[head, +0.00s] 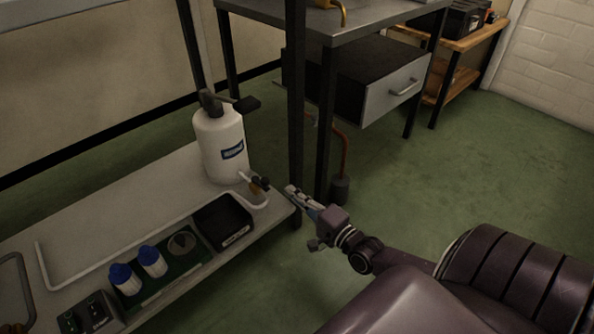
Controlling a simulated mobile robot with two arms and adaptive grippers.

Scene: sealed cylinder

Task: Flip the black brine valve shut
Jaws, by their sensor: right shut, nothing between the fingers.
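The white cylinder (220,146) stands upright on the long low bench, with a black pump head (211,102) on top and a dark label on its side. The small black valve (262,183) sits low on the cylinder's right side, by a pale bent tube and a small brownish-orange part. The angle of its lever is too small to tell. My right gripper (291,191) is shut and empty, just right of the valve near the bench end. It looks apart from the valve, though the depth gap is hard to judge. My left gripper is not in view.
A black tray (223,220), two blue-capped white bottles and a black box (91,314) are on the bench (95,225). A dark upright post (296,110) stands right behind my right gripper. A metal table with a drawer (396,90) is behind. Green floor lies open at right.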

